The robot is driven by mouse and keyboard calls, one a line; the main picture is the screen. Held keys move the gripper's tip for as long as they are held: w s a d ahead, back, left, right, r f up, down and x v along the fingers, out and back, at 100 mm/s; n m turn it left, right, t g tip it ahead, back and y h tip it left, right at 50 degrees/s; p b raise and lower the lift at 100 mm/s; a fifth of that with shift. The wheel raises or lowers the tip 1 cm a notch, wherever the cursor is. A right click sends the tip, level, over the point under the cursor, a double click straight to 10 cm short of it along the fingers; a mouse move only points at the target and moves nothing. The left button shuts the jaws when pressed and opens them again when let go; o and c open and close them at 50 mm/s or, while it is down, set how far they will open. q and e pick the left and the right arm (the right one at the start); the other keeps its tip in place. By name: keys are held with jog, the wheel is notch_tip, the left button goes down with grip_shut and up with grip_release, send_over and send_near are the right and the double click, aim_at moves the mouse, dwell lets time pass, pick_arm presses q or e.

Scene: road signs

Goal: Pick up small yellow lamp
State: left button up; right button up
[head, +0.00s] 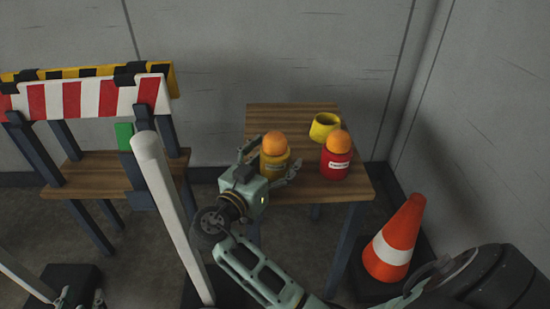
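The small yellow lamp (275,164), with an orange dome and a label, stands upright on the wooden table (330,190). My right gripper (268,162) is at the lamp, with its fingers spread on either side of it. The gripper's palm hides the lamp's lower left part, and I cannot tell whether the fingers touch it. My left gripper (81,298) shows only partly at the bottom left edge; its fingertips are apart with nothing visible between them.
A red lamp (336,160) with an orange dome stands right of the yellow one. A yellow ring-like object (324,126) is behind. A traffic cone (396,240) stands at right. A striped barrier (90,97) and white post (170,210) are at left.

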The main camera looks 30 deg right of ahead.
aim_at(275, 134)
jog(key=shift+c, duration=0.6)
jog(key=c, duration=1.4)
